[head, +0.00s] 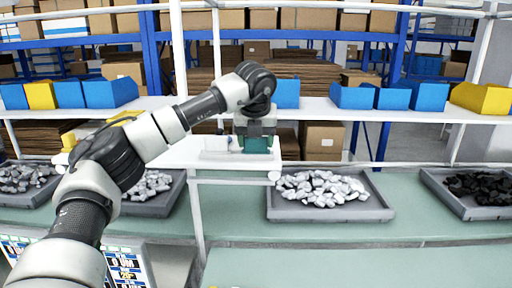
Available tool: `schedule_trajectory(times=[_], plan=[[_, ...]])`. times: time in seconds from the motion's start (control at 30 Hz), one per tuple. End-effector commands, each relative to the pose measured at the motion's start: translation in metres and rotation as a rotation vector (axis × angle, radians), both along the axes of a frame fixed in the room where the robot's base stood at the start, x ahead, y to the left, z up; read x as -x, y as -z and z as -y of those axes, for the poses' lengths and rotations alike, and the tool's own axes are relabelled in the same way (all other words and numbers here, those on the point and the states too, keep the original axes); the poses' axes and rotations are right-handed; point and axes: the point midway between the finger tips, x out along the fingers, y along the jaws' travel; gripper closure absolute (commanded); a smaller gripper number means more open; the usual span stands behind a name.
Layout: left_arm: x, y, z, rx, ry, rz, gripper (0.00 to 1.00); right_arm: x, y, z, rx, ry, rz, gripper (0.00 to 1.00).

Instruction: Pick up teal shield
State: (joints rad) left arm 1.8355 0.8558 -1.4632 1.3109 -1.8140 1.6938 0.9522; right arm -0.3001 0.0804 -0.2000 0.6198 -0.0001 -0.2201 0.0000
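A small teal piece, which looks like the teal shield (258,146), is at the right part of a raised white shelf (225,162) in the middle of the head view. My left gripper (255,130) points down right over it, and its fingertips overlap the teal piece. The gripper hides the upper part of the teal piece. I cannot tell whether the fingers are closed on it or only around it. My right gripper is not in view.
A small pale item (215,145) stands on the shelf just left of the gripper. A grey tray (330,213) of silvery pieces lies to the right on the green bench (420,237). A tray of black pieces (478,186) lies further right. Blue bins (380,97) line the rack behind.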

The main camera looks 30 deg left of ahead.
Motion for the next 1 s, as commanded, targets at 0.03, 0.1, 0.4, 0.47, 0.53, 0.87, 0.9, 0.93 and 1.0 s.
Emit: schedule_trajectory(times=[0.03,0.1,0.4,0.47,0.53,0.87,0.9,0.93,1.0], plan=[[0.0,0.0,0.0,0.0,0.0,0.0,0.52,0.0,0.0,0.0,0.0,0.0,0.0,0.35],[0.0,0.0,0.0,0.0,0.0,0.0,0.6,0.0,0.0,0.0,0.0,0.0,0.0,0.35],[0.0,-0.003,0.0,0.001,-0.001,0.001,0.6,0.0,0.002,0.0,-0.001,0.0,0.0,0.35],[0.0,-0.006,0.0,0.001,-0.001,0.002,0.6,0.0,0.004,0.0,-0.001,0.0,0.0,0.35],[-0.001,-0.013,0.001,0.001,0.001,0.004,0.6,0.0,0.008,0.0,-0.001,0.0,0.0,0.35],[-0.016,-0.063,0.04,0.0,0.004,0.001,0.6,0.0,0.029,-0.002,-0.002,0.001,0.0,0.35],[-0.019,-0.068,0.048,0.0,0.004,0.001,0.6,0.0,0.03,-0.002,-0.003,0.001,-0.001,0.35],[-0.022,-0.073,0.054,0.0,0.004,0.001,0.6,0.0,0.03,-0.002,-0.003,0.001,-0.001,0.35],[-0.027,-0.082,0.068,0.0,0.003,0.001,0.6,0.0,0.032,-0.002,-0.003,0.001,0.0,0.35]])
